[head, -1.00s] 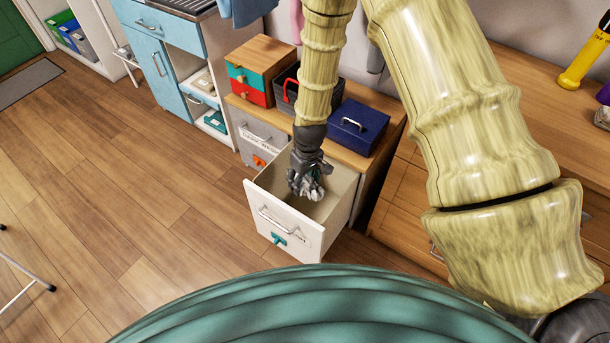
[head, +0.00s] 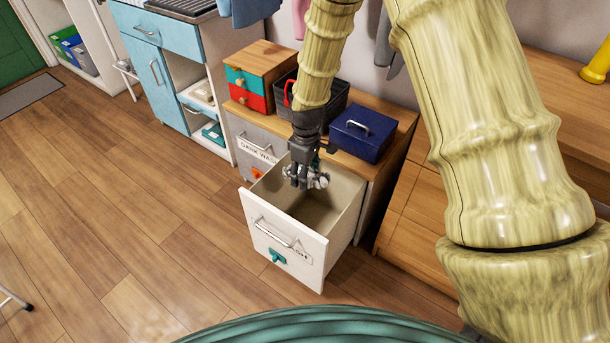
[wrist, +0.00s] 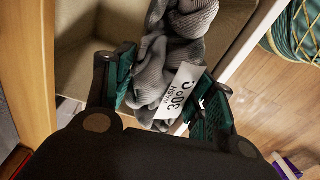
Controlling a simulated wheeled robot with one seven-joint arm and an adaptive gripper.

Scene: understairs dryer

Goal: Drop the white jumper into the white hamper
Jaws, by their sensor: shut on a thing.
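My gripper (head: 306,180) is shut on a knitted garment, which looks grey in the wrist view (wrist: 172,60) and has a white care tag reading 30°. I take it for the white jumper; in the head view only a small pale bit of it (head: 320,181) shows at the fingers. The white hamper (head: 284,246) is a pulled-out, open-topped drawer with a metal handle, a teal clip and a partly legible label. My gripper hangs over its opening, towards the back. The visible part of the hamper's inside looks empty.
A closed grey hamper front (head: 256,148), labelled for dark wash, is beside it on the left. On the wooden top stand a blue box (head: 362,131), a dark basket (head: 325,100) and a small drawer box (head: 258,76). Wooden drawers (head: 412,200) are at right. The floor at left is clear.

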